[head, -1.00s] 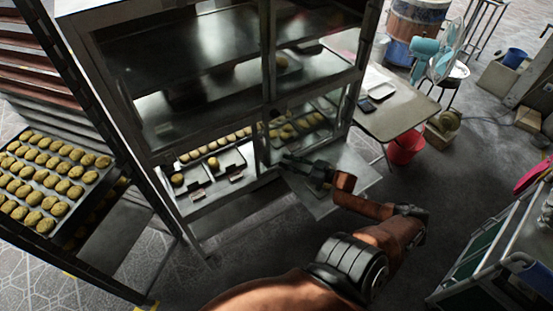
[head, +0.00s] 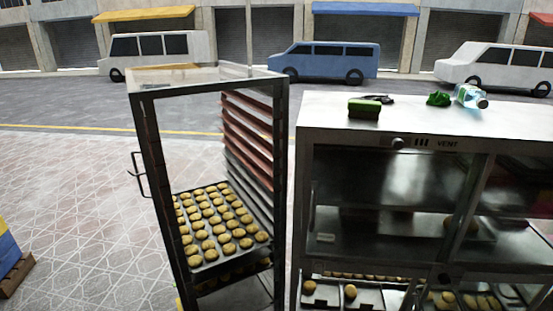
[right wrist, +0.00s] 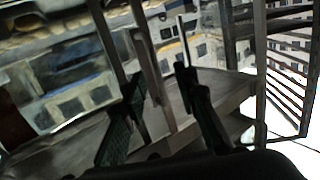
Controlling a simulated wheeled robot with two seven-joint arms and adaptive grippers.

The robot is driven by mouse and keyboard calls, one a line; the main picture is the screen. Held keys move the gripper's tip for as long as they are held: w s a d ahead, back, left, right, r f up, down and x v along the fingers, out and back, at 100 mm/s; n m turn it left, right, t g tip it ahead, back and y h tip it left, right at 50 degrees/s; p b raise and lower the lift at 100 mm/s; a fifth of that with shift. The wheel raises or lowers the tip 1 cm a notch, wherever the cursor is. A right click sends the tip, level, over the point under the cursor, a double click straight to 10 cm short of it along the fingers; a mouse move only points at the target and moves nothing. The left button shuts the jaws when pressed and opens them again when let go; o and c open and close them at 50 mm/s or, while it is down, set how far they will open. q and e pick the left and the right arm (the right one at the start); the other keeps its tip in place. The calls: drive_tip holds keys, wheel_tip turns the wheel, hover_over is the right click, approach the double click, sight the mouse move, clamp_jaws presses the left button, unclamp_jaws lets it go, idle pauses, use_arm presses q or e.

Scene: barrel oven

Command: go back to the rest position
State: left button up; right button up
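My right gripper (right wrist: 162,88) shows in the right wrist view with its two dark fingers spread apart and nothing between them. Behind the fingers is a blurred metal frame with glass panes, too unclear to tell more. In the head view neither of my grippers nor arms can be seen. The left gripper is in no view. The metal oven cabinet (head: 306,190) stands at the right of the head view, with trays of round buns in its lower part.
A tall rack (head: 146,180) left of the cabinet holds a tray of several buns (head: 222,222). A green sponge (head: 363,108), a green cloth (head: 439,98) and a bottle (head: 471,96) are on the cabinet top. Open paving lies to the left; parked vans are beyond.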

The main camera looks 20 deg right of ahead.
drive_tip(key=s+a+f+m+g+h, duration=0.1)
drive_tip(key=a+f+g+h, duration=0.15)
drive_tip(key=a+f, duration=0.5)
drive_tip(key=a+f+g+h, duration=0.1)
drive_tip(key=a+f+g, duration=0.35)
drive_tip(key=a, duration=0.65)
drive_tip(key=s+a+r+g, duration=0.3)
drive_tip(key=s+a, duration=0.2)
drive_tip(key=s, duration=0.3)
drive_tip(key=s+a+r+g, duration=0.4)
drive_tip(key=s+a, duration=0.2)
drive_tip(key=s, duration=0.1)
drive_tip(key=s+a+f+g, duration=0.1)
drive_tip(key=s+f, duration=0.1)
drive_tip(key=f, duration=1.4)
drive_tip(key=s+f, duration=0.2)
drive_tip(key=f, duration=1.4)
drive_tip(key=s+f+g, duration=0.1)
drive_tip(key=s+f, duration=1.4)
drive_tip(key=s, duration=0.3)
drive_tip(key=shift+s+a+f+n+y, duration=0.2)
drive_tip(key=shift+s+n+y, duration=0.1)
drive_tip(key=shift+n+y, duration=0.1)
